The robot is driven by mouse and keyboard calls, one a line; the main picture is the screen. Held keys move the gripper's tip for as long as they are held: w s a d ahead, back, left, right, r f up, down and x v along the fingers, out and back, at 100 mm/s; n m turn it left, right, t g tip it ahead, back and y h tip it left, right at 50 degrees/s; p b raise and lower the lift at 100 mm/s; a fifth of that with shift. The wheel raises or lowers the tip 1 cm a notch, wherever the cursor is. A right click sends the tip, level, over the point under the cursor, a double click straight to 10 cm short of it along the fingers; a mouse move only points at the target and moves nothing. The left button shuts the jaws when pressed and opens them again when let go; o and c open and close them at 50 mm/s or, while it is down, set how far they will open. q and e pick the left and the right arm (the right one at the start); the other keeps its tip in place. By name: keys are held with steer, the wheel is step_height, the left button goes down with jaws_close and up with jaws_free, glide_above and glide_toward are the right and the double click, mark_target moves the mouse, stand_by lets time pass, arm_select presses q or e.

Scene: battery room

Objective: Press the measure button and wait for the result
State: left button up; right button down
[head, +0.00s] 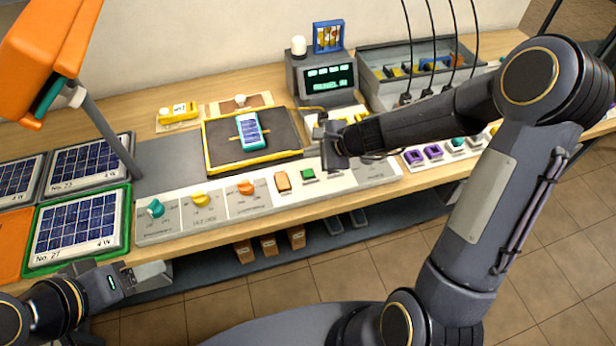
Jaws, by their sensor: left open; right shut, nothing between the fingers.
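A white control strip (220,205) runs along the front of the bench, with a teal knob (155,208), a yellow knob (200,199), an orange knob (246,187), an orange rocker (282,181) and a green button (307,174). My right gripper (336,160) is shut and empty, pointing down over the strip just right of the green button. It hides part of the strip; I cannot tell whether it touches a button. A grey meter (299,76) has a lit green display, its text too small to read surely. My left gripper (160,275) is open and empty before the bench's front edge.
A small blue-and-white panel (249,131) lies on a dark yellow-rimmed tray (207,146). Numbered solar panels (80,228) lie at the left beneath an orange lamp (50,45). A grey cable box (372,82) stands at the back right. Purple sockets (432,152) sit right of my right gripper.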

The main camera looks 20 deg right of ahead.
mark_target(312, 174)
step_height(312, 174, down, 4)
steer(key=b, duration=0.3)
steer(key=shift+f, duration=0.25)
steer(key=shift+f+b, duration=0.3)
steer(key=shift+b, duration=0.15)
stand_by(1.2)
steer(key=shift+f+b, duration=0.4)
steer(key=shift+b, duration=0.1)
steer(key=shift+f+b, duration=0.35)
steer(key=shift+b, duration=0.05)
stand_by(0.5)
steer(key=shift+r, duration=0.1)
steer(key=shift+r+p, duration=0.7)
steer(key=shift+r, duration=0.1)
